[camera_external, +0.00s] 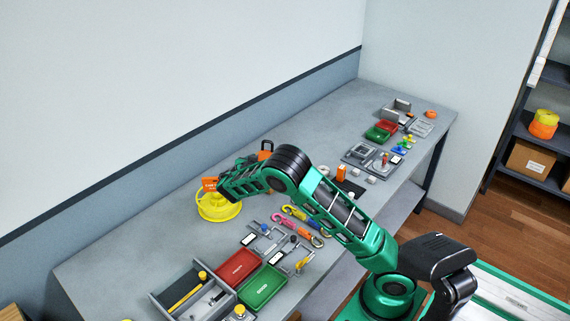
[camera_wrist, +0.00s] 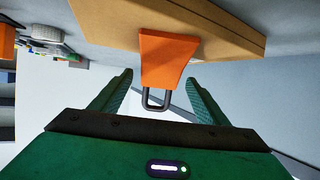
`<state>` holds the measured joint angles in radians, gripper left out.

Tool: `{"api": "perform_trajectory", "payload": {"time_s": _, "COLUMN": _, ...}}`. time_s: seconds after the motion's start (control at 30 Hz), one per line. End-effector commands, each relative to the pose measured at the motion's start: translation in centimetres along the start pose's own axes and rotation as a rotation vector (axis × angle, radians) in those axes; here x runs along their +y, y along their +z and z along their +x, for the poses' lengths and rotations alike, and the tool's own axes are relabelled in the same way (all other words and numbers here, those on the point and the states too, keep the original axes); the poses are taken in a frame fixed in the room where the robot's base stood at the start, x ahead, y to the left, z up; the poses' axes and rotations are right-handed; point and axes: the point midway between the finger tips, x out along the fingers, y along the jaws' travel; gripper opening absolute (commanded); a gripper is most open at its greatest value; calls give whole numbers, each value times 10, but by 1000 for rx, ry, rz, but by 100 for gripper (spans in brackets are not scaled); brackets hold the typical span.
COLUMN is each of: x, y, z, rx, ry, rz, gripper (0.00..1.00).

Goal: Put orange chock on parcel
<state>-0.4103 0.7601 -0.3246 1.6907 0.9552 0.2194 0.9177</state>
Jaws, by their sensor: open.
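The orange chock (camera_wrist: 168,58) fills the upper middle of the wrist view, with a dark loop handle (camera_wrist: 156,104) on its near end. It shows against a flat brown parcel (camera_wrist: 225,28); whether it touches the parcel I cannot tell. My gripper (camera_wrist: 158,79) is open, its green fingers apart on either side of the chock's narrow end and loop. No grip on it shows. In the external view my gripper end is partly hidden by my arm over the bench, and I cannot make out the parcel there.
Red (camera_external: 238,267) and green (camera_external: 261,286) trays, hooks and a grey tray with tools lie nearer. More trays and small parts crowd the far end. A wall runs behind.

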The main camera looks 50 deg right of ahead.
Motion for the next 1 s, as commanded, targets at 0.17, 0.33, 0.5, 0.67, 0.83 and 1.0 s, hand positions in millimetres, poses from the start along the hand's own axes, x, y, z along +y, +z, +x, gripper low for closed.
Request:
{"api": "perform_trajectory", "payload": {"time_s": 0.17, "x": -1, "y": 0, "z": -27, "rx": 0, "ry": -2, "rz": 0, "gripper": 69}}
{"api": "perform_trajectory", "payload": {"time_s": 0.33, "x": 0, "y": 0, "z": -39, "rx": -1, "ry": 0, "rz": 0, "gripper": 69}}
{"api": "perform_trajectory", "payload": {"time_s": 0.5, "x": 2, "y": -1, "z": -41, "rx": -5, "ry": 4, "rz": -1, "gripper": 69}}
{"api": "perform_trajectory", "payload": {"time_s": 0.67, "x": 29, "y": -11, "z": -34, "rx": -68, "ry": 34, "rz": -17, "gripper": 69}}
{"api": "perform_trajectory", "payload": {"time_s": 0.83, "x": 86, "y": -23, "z": -25, "rx": -210, "ry": 81, "rz": -62, "gripper": 69}}
{"api": "perform_trajectory", "payload": {"time_s": 1.0, "x": 154, "y": -29, "z": -29, "rx": -385, "ry": 105, "rz": -122, "gripper": 69}}
